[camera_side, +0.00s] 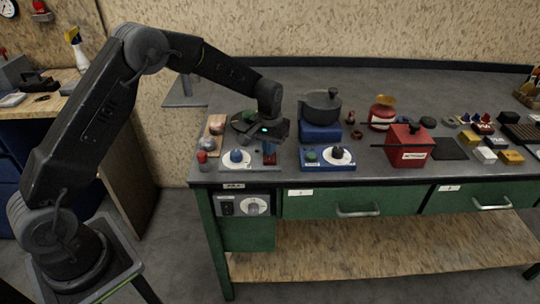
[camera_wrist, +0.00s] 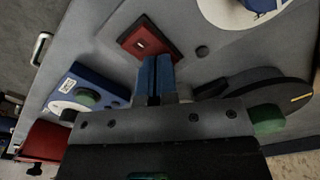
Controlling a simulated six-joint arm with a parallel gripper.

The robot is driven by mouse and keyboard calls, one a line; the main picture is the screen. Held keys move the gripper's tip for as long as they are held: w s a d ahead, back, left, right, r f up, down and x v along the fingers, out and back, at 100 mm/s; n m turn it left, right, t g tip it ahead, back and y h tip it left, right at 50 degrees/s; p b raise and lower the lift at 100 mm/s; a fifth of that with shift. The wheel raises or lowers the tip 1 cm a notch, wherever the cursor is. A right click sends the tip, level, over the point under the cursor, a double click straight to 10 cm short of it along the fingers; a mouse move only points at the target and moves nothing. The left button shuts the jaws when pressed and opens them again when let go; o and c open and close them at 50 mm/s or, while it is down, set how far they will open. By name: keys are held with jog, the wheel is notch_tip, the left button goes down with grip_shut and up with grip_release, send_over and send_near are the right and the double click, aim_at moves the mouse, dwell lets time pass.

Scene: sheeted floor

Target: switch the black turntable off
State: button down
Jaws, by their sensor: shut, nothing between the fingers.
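The black turntable (camera_wrist: 250,84) is a dark round disc with a yellow mark, at the right of the wrist view. In the side view the turntable (camera_side: 239,120) shows partly behind my gripper. In the side view only part of this red plate (camera_side: 270,160) shows below the fingers. My gripper (camera_wrist: 156,62) has its blue fingers together, empty, pointing down beside the plate. I cannot tell whether they touch it, or which way the switch is set.
A white dial with a blue knob (camera_side: 237,156) is left of my gripper. A blue box with a green knob and a white dial (camera_side: 327,160) stands right.

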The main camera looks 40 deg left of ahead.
jog(key=shift+r, duration=3.45)
